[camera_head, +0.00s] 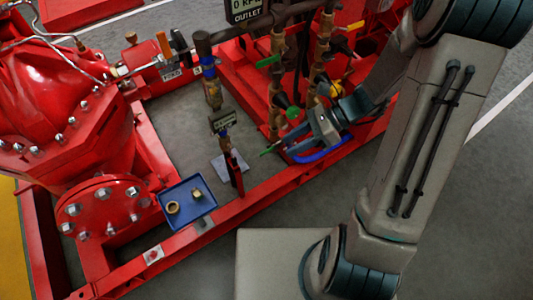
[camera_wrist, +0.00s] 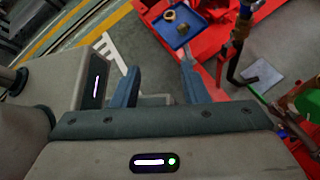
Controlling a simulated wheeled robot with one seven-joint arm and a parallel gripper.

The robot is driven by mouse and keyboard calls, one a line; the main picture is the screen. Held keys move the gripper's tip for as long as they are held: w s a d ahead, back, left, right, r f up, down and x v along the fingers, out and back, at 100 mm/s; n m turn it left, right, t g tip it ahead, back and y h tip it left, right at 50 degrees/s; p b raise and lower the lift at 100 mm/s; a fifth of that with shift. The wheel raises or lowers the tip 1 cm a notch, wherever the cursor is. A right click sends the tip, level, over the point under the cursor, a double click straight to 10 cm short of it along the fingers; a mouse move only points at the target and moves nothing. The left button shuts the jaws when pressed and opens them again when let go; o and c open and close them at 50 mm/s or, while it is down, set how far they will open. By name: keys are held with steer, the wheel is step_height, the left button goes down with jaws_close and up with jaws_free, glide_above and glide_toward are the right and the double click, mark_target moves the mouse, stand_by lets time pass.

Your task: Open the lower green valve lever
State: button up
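The lower green valve lever (camera_head: 270,149) is a thin green bar low on the brass pipework, just left of my gripper in the head view. A thin green strip that looks like this lever (camera_wrist: 259,96) shows at the right of the wrist view, outside the fingers. My gripper (camera_head: 301,134) is beside the valve pipes. In the wrist view my gripper (camera_wrist: 160,70) has its two fingers wide apart with nothing between them. An upper green lever (camera_head: 268,62) sits higher on the same pipework. Contact between gripper and lever cannot be told.
A green round part (camera_head: 292,114) is close above my gripper, and it looks large in the wrist view (camera_wrist: 309,98). A blue tray (camera_head: 204,208) with brass fittings lies on the red frame (camera_head: 255,203).

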steer(key=w+f+m+t+y+b, duration=0.45)
steer(key=f+m+b, duration=0.4)
steer(key=f, duration=0.65)
steer(key=m+t+b, duration=0.5)
steer(key=m+t, duration=0.3)
steer(key=m, duration=0.7)
glide_toward(267, 152)
steer(key=shift+t+h, duration=0.25)
steer(key=shift+h, duration=0.1)
steer(key=shift+b+x, duration=1.95)
steer(key=shift+x, duration=3.3)
steer(key=shift+s, duration=0.15)
jaws_close()
